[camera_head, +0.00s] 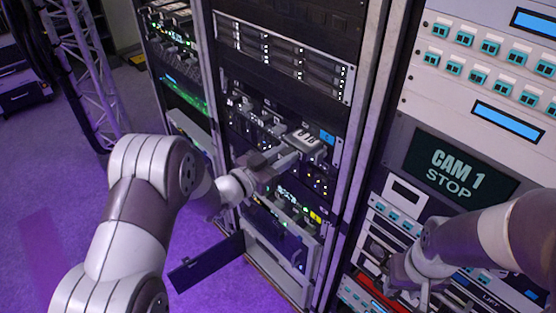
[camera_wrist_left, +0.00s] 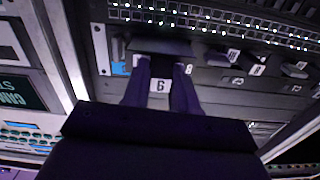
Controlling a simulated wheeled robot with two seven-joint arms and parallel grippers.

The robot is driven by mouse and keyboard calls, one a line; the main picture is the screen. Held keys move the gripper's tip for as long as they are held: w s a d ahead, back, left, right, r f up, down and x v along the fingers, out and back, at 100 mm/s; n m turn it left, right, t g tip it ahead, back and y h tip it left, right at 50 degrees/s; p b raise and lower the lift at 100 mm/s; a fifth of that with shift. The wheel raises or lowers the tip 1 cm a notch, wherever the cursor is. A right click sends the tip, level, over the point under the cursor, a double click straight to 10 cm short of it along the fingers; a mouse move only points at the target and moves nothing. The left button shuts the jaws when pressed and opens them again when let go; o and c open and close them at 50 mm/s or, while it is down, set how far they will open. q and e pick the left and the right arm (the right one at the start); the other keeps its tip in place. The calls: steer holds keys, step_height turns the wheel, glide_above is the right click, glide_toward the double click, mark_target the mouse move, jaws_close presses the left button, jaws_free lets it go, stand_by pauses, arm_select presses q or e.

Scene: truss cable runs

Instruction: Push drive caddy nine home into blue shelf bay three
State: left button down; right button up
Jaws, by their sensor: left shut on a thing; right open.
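Drive caddy nine (camera_head: 305,140) is a grey block at the right end of a dark shelf row, sticking out of the rack face. My left gripper (camera_head: 290,160) is shut on its near end. In the left wrist view the caddy (camera_wrist_left: 160,48) is dark, and its white number label (camera_wrist_left: 160,86) shows between the two fingers (camera_wrist_left: 161,95), upside down, reading like a 6. A blue tag (camera_head: 327,136) marks the shelf right beside the caddy; it also shows in the wrist view (camera_wrist_left: 120,68). The bay's inside is hidden. My right gripper (camera_head: 405,278) is open at lower right, partly hidden.
Several other numbered caddies (camera_head: 262,118) sit in the same row. A drive unit (camera_head: 290,62) is above. A dark panel (camera_head: 207,262) juts out low in front. The right rack holds a CAM 1 STOP screen (camera_head: 455,172). Purple floor (camera_head: 60,165) is clear at left; a truss (camera_head: 85,70) stands behind.

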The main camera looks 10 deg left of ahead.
mark_target(296, 148)
arm_select(q)
steer(key=shift+b+x, duration=0.5)
steer(key=shift+x, duration=1.55)
steer(key=shift+w+d, duration=0.1)
steer(key=shift+d, duration=0.05)
steer(key=shift+w+d+b, duration=0.3)
steer(key=shift+w, duration=0.1)
steer(key=c, duration=0.8)
jaws_free()
steer(key=shift+s+a, duration=0.25)
steer(key=shift+s, duration=0.05)
steer(key=b+v, duration=0.2)
steer(key=v, duration=1)
